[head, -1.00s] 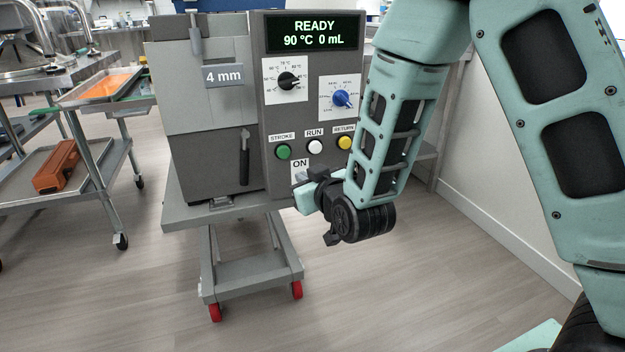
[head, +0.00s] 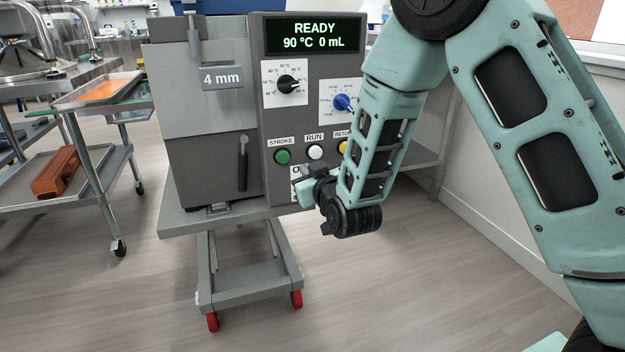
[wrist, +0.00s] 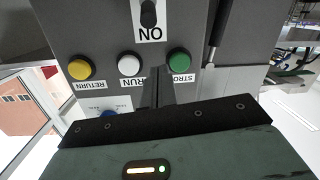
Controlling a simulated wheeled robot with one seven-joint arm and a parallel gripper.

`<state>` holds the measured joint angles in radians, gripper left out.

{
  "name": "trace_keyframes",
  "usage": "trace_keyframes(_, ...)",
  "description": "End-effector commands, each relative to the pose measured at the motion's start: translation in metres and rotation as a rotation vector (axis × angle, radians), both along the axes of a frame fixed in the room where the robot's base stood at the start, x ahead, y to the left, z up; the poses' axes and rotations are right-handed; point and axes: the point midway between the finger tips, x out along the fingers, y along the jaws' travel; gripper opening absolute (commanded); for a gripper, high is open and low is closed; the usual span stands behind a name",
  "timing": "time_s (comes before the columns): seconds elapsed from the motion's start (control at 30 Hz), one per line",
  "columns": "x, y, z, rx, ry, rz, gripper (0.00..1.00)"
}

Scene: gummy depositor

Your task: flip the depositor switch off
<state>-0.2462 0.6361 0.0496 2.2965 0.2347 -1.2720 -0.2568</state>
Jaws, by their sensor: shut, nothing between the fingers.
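The depositor (head: 205,170) is a grey machine on a wheeled stand. Its front panel has a white ON plate (head: 295,171), mostly hidden behind my gripper (head: 304,190) in the head view. The wrist view shows the panel upside down, with the black depositor switch (wrist: 149,14) at the top edge beside the ON label (wrist: 150,34). My gripper (wrist: 157,74) is shut and empty, its fingers pointing toward the panel. In the wrist view the fingertips lie between the white and green buttons, below the switch in the picture. Contact with the panel cannot be told.
The green STROKE button (head: 282,157), white RUN button (head: 315,152) and yellow RETURN button (head: 344,146) sit close to my gripper. The display (head: 314,35) reads READY, 90 °C, 0 mL. A steel cart (head: 95,190) stands left; a wall is right.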

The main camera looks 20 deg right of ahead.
Motion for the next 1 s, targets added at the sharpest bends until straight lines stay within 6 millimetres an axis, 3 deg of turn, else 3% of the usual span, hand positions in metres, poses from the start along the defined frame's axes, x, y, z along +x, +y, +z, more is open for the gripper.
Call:
trace_keyframes(0.27, 0.055, 0.003, -0.009, 0.0, 0.0, 0.0, 0.0)
trace_keyframes(0.3, 0.048, 0.001, -0.02, -0.001, 0.005, 0.0, 0.0)
trace_keyframes(0.5, 0.038, -0.003, -0.037, -0.001, 0.001, 0.001, 0.0)
trace_keyframes(1.0, 0.035, -0.004, -0.041, 0.0, 0.0, 0.001, 0.0)
